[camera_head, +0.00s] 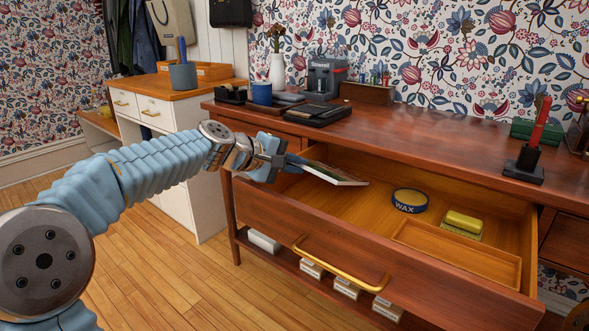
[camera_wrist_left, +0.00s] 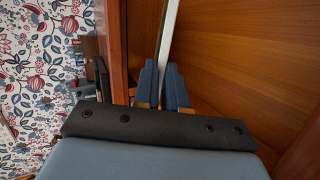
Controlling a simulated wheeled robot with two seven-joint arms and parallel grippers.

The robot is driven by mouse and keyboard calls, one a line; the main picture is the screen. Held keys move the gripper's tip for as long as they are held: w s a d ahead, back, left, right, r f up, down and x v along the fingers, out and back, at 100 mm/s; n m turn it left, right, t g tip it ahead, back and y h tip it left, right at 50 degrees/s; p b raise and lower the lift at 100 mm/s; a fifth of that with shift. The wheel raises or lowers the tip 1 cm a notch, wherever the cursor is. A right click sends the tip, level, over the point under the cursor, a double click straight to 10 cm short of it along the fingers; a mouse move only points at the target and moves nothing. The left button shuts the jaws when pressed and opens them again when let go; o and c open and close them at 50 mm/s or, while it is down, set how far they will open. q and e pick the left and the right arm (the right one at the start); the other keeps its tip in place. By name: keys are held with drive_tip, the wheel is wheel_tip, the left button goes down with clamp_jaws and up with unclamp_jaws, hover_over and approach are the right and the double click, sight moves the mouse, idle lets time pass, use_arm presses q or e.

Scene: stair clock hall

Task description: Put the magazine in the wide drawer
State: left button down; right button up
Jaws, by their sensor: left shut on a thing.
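The magazine (camera_head: 334,174) is a thin item with a pale edge, held over the left part of the open wide drawer (camera_head: 350,243). My left gripper (camera_head: 291,161) is shut on its near end. In the left wrist view the blue fingers (camera_wrist_left: 163,88) pinch the magazine (camera_wrist_left: 169,30), seen edge-on as a pale strip above the wooden drawer floor (camera_wrist_left: 230,60). I cannot tell whether its far end touches the floor. The gripper hides the end it holds. My right gripper is not in view.
The desk top (camera_head: 440,140) above carries a coffee machine (camera_head: 326,78) and a red-handled tool on a stand (camera_head: 527,158).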

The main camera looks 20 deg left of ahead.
use_arm(q)
drive_tip(key=c, duration=1.2)
unclamp_jaws()
drive_tip(key=v, duration=1.2)
drive_tip(key=shift+p, duration=0.3)
